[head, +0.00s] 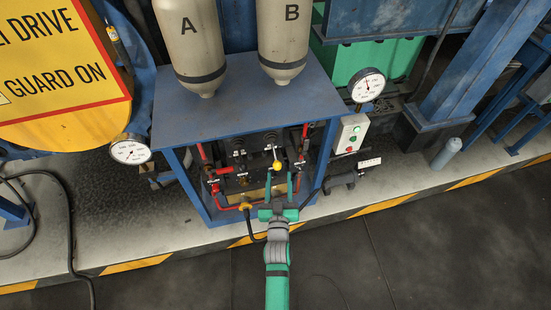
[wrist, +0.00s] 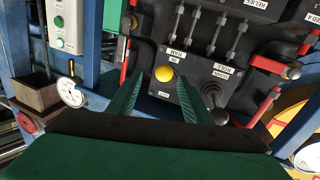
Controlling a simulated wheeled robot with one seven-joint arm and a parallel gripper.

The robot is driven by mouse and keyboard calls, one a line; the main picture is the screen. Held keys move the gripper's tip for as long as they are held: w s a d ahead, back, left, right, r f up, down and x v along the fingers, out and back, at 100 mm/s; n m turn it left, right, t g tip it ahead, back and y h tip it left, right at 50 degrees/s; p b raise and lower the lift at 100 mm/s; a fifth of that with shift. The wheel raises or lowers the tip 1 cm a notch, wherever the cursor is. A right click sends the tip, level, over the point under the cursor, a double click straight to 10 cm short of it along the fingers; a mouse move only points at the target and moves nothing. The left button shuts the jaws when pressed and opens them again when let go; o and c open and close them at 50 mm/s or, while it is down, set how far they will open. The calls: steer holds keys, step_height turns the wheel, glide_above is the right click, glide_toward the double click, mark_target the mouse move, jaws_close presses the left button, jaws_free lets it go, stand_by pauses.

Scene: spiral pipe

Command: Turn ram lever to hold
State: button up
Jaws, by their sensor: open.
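A yellow ball knob (head: 277,166), apparently the ram lever's end, stands on the black control panel under the blue bench. In the wrist view, the yellow knob (wrist: 163,73) shows between my finger lines, nearer the right finger. In the wrist view, my gripper (wrist: 153,60) has both fingers spread and nothing gripped. Contact with the knob cannot be made out.
Red-handled valves (head: 222,170) flank the panel. The blue bench top (head: 240,103) overhangs it. A button box (head: 351,133) and a gauge (head: 366,86) are at right. The floor (head: 420,240) is clear.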

steer(key=w, duration=0.8)
steer(key=shift+w+a, duration=0.35)
steer(key=shift+w, duration=0.75)
steer(key=shift+d, duration=0.1)
jaws_close()
